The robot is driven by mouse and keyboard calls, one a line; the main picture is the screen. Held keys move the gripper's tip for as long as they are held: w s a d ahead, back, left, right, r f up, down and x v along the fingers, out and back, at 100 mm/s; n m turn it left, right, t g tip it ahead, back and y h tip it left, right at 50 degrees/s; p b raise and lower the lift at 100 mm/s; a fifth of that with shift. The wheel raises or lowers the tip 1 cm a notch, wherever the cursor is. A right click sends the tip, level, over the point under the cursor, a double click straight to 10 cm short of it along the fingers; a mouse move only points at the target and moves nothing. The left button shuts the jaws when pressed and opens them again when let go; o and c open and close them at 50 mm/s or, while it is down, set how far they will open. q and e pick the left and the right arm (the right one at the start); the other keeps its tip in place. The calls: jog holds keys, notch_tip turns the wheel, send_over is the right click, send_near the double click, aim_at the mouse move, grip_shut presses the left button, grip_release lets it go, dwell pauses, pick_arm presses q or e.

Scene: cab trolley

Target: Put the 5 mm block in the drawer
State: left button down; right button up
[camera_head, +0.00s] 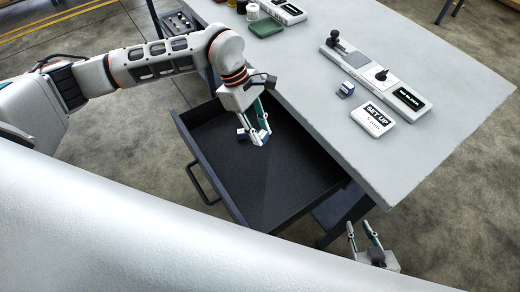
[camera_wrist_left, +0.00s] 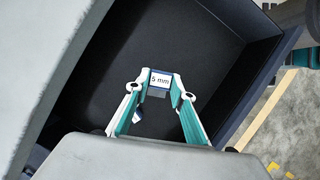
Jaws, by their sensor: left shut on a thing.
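The 5 mm block (camera_wrist_left: 160,79), with a white face marked "5 mm", is between the fingertips of my left gripper (camera_wrist_left: 160,88). In the head view my left gripper (camera_head: 256,137) is shut on it and holds it over the open drawer (camera_head: 189,141). Blue and white parts show at the fingertips there. My right gripper (camera_head: 364,238) is open and empty, low by the table's near corner.
On the grey table (camera_head: 450,75) are a measuring device (camera_head: 375,76), a small blue-and-white block (camera_head: 346,89), a "SET UP" card (camera_head: 373,119) and a green item (camera_head: 267,28). The drawer handle (camera_head: 203,184) faces the left side. The table's right part is clear.

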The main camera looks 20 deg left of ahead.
pick_arm(q)
notch_tip(320, 180, down, 6)
jog(key=shift+r, duration=0.1)
jog(key=shift+f, duration=2.25)
jog(key=c, duration=1.7)
grip_release()
jog(key=shift+f, duration=0.1)
jog(key=v, duration=1.2)
jog(key=shift+b, duration=0.35)
jog(key=shift+s+d, duration=0.1)
